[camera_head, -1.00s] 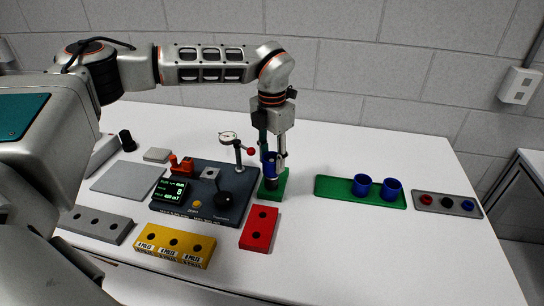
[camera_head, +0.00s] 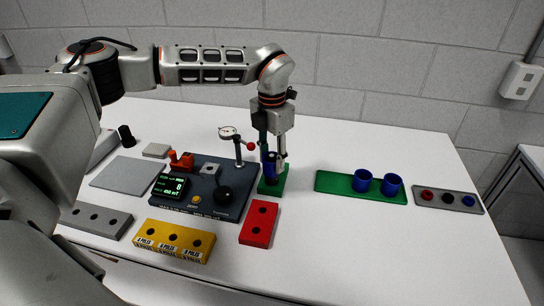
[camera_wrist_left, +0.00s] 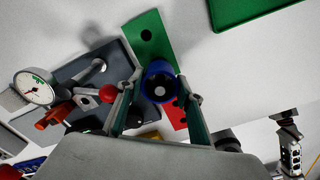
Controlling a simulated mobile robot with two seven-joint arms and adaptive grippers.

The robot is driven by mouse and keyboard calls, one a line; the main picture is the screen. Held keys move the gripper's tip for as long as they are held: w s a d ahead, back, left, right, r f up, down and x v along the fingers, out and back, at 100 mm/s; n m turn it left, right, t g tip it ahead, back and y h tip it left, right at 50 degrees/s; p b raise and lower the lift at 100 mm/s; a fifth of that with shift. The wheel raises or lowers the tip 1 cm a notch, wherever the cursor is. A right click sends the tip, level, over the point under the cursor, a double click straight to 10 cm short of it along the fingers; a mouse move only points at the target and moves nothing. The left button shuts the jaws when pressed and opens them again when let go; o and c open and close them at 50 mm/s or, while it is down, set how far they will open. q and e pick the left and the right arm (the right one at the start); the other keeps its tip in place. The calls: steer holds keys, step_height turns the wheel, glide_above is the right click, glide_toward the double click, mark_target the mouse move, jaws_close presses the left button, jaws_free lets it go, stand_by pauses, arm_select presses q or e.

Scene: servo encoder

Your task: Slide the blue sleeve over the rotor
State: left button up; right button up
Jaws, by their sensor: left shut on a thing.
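My left gripper (camera_head: 273,160) reaches down from above and is shut on a blue sleeve (camera_head: 268,162). The sleeve is upright over the small green block (camera_head: 280,181). In the left wrist view the sleeve (camera_wrist_left: 149,76) sits between the two fingertips (camera_wrist_left: 160,88), and the green block (camera_wrist_left: 148,20) shows behind it. A dark round core with a pale centre, apparently the rotor (camera_wrist_left: 160,91), shows within the sleeve's ring. How far the sleeve surrounds it is unclear.
Left of the green block stands a dark instrument base (camera_head: 180,203) with a dial gauge (camera_head: 228,132) close by. A red block (camera_head: 259,223) is in front. A green tray (camera_head: 335,186) with two blue cups and a grey rack (camera_head: 447,205) lie right. Table between is clear.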

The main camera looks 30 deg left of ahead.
arm_select(q)
steer(key=shift+f, duration=0.2)
steer(key=o, duration=0.9)
steer(key=o, duration=0.3)
steer(key=shift+o, duration=0.2)
